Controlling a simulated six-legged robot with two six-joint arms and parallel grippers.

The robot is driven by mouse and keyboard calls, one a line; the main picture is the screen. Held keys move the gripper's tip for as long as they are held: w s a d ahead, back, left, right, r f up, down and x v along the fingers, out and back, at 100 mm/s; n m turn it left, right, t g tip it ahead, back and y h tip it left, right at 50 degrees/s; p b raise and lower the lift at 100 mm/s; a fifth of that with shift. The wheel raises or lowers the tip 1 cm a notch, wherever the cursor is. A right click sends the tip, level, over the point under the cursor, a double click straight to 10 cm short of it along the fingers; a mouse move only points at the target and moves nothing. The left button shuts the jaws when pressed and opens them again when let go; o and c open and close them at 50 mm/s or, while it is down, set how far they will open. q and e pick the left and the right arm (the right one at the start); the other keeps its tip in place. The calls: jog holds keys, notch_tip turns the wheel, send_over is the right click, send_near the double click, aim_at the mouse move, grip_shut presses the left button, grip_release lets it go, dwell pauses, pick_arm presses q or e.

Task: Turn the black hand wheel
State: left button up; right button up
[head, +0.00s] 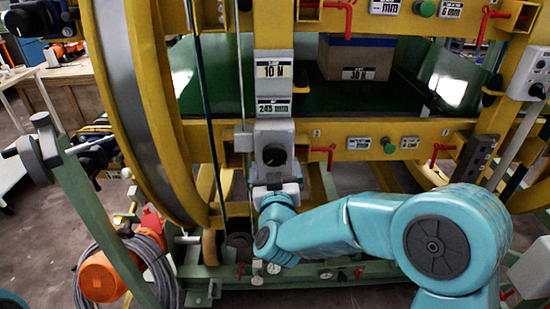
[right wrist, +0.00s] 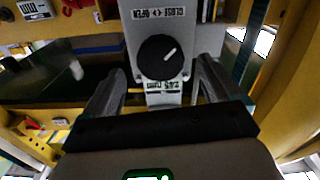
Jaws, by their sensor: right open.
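The black hand wheel (head: 274,154) is a round black knob with a white pointer line, on a grey box on the yellow frame. In the right wrist view the wheel (right wrist: 160,57) is near the picture's middle, under a label reading CLOSE and OPEN. Its pointer line slants up to the right. My right gripper (head: 276,189) is just below the wheel in the head view. In the right wrist view its open fingers (right wrist: 163,74) are on either side of the wheel, with visible gaps. Whether they reach its depth is unclear. My left gripper is not in view.
Labels 10 N (head: 270,69) and 245 mm (head: 273,107) are above the wheel. Red levers (head: 326,152) and a green button (head: 389,146) are on the yellow beam to the right. A dark green cable (head: 207,110) runs down close to the left. A large yellow ring (head: 165,120) stands further left.

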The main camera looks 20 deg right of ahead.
aim_at(275, 159)
jog(key=shift+x, duration=1.85)
jog(key=c, duration=1.1)
jog(key=shift+o, duration=0.2)
